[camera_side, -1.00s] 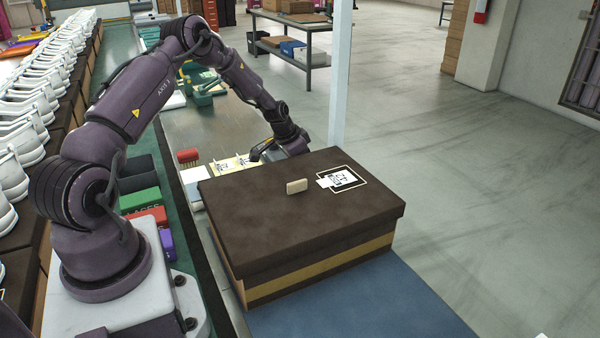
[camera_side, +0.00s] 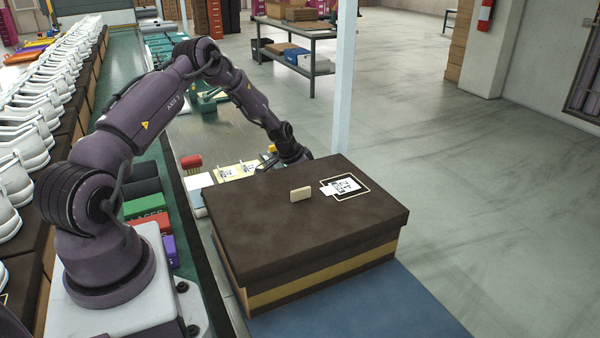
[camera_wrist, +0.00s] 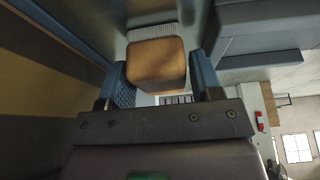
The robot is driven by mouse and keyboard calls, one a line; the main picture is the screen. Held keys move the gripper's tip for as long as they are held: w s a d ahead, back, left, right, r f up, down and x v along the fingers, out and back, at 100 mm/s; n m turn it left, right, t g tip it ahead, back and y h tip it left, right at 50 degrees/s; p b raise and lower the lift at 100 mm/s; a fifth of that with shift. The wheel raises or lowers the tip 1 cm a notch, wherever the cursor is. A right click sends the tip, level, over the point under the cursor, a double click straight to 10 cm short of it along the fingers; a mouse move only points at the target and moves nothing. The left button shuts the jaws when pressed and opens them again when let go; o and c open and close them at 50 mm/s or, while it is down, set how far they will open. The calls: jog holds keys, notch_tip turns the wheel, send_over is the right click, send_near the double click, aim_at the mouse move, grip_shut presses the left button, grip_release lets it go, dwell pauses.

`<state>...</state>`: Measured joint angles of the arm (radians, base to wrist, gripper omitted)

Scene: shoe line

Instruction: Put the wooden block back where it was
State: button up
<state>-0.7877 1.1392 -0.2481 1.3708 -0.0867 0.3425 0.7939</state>
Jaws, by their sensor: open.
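A small pale wooden-looking block (camera_side: 301,195) stands on the dark brown shoebox lid (camera_side: 270,225), left of the printed label (camera_side: 345,187). In the wrist view, a brown, wooden-looking block-shaped thing (camera_wrist: 157,65) with a pale ribbed or bristly strip (camera_wrist: 152,32) along its top edge shows between the blue fingers of my gripper (camera_wrist: 158,75). The fingers are open, one on each side of it; whether they touch it I cannot tell. In the side view my wrist (camera_side: 290,150) is behind the box's far edge, and the fingers are hidden there.
The large box stands on a blue mat (camera_side: 365,305). Behind its far left corner lie yellowish cards (camera_side: 235,171) and a red brush-like thing (camera_side: 191,162). Green and red boxes (camera_side: 148,224) stand by my base. White shoes (camera_side: 35,140) line the left.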

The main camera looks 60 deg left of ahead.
jog(key=v, duration=1.2)
jog(key=s+d+r+m+y, duration=0.1)
jog(key=s+d+r, duration=0.1)
jog(key=d+r, duration=0.7)
jog(key=s+d+r, duration=0.3)
jog(key=d+r, duration=0.5)
jog(key=s+d+r, duration=0.2)
jog(key=s+d, duration=0.3)
jog(key=s, duration=0.3)
jog(key=s+d+r+n+t+h, duration=0.1)
jog(key=s+d+r, duration=0.2)
jog(key=s+d, duration=0.3)
jog(key=s, duration=0.2)
jog(key=shift+s+d+r, duration=0.25)
